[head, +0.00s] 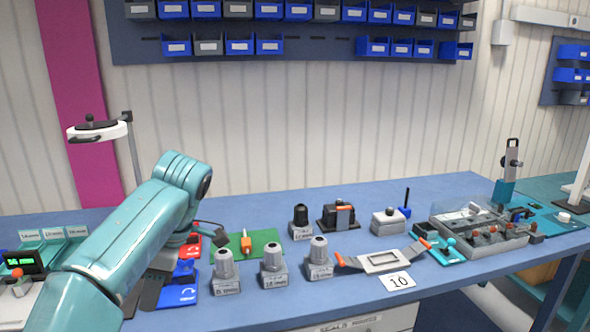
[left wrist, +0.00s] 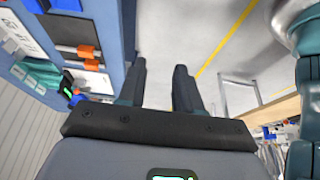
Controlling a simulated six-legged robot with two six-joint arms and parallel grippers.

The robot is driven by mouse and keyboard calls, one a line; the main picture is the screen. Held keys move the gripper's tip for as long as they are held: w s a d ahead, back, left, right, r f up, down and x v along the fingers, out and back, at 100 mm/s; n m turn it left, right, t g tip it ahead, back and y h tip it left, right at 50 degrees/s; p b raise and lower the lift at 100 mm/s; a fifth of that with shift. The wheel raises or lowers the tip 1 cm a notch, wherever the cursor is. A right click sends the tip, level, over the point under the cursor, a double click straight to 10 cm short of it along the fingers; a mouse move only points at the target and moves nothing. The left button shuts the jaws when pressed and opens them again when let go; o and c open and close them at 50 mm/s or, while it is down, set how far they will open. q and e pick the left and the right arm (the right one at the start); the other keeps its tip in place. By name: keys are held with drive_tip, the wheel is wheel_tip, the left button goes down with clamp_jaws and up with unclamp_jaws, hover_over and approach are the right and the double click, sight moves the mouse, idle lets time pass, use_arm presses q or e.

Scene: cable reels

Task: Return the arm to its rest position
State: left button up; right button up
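My left arm (head: 130,240) comes in from the lower left of the head view, bends at a raised elbow and drops toward the left part of the blue bench. My right gripper is in neither view.
The blue bench (head: 330,205) bears several grey labelled blocks (head: 272,267), a green mat (head: 263,241), a two-handled grey plate (head: 383,262) and a grey fixture (head: 480,232). A white ring lamp (head: 97,131) stands at left. The wrist view shows floor with a yellow line (left wrist: 225,38).

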use_arm(q)
drive_tip(key=w+d+f+m+h, duration=0.1)
drive_tip(key=w+f+m, duration=0.15)
drive_tip(key=f, duration=0.45)
drive_tip(key=w+d+f+m, duration=0.2)
drive_tip(key=f+m, duration=0.2)
drive_tip(key=f, duration=0.3)
drive_tip(key=s+d+f+m+h, duration=0.2)
drive_tip(key=s+d+f+m, duration=0.1)
drive_tip(key=f, duration=0.7)
drive_tip(key=s+d+f+m+h, duration=0.2)
drive_tip(key=d+f+m, duration=0.15)
drive_tip(key=f, duration=0.65)
drive_tip(key=s+f+m+h, duration=0.1)
drive_tip(key=s+f+m, duration=0.1)
drive_tip(key=s+f, duration=0.2)
drive_tip(key=s+d+f+m+t+h, duration=0.1)
drive_tip(key=s+f, duration=0.3)
drive_tip(key=s, duration=0.6)
drive_tip(key=s+d+f+m+h, duration=0.1)
drive_tip(key=s+f+m, duration=0.1)
drive_tip(key=s+f, duration=0.3)
drive_tip(key=s, duration=0.3)
drive_tip(key=shift+d+m+t, duration=0.2)
drive_tip(key=shift+m+t, duration=0.1)
drive_tip(key=shift+m, duration=0.1)
drive_tip(key=shift+s, duration=0.1)
